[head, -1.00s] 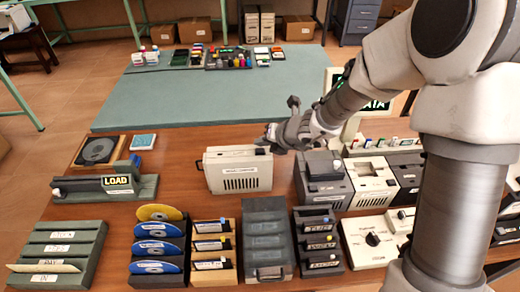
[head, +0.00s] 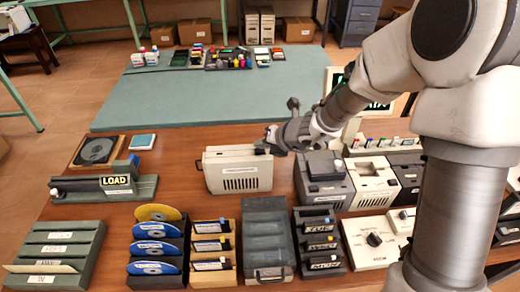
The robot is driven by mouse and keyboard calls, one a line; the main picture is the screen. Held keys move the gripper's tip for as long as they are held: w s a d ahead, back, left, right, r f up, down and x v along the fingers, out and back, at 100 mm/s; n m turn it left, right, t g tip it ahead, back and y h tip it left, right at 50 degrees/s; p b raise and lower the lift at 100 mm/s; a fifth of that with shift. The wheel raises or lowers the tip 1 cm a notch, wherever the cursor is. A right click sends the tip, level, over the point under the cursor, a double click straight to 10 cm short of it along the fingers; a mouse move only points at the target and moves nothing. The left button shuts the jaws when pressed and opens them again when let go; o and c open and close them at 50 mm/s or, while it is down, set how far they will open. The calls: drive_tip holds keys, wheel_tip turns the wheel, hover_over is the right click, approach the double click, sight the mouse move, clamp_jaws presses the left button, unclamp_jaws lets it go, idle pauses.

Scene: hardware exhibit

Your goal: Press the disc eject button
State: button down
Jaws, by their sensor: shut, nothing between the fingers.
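A beige box-shaped drive (head: 238,177) with a slotted front and a small label stands on the wooden table, near the middle of the head view. I cannot make out the eject button; the top right of the drive is partly covered by my gripper. My gripper (head: 267,145) is shut and empty, with its fingertips at the upper right edge of the drive. I cannot tell whether they touch it.
Grey and beige machines (head: 325,180) stand close on the right. A rack of discs (head: 157,245), a cartridge rack (head: 212,255) and a grey case (head: 267,240) are in front. The LOAD unit (head: 105,187) is at left. A teal mat (head: 210,97) lies behind.

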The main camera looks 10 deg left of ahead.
drive_tip(key=shift+f+b, duration=0.3)
drive_tip(key=shift+f, duration=0.05)
idle(0.5)
drive_tip(key=shift+r+p, duration=0.75)
drive_tip(key=shift+r, duration=0.1)
wheel_tip(320, 180, up, 5)
drive_tip(key=p, duration=0.4)
drive_tip(key=shift+p, duration=0.3)
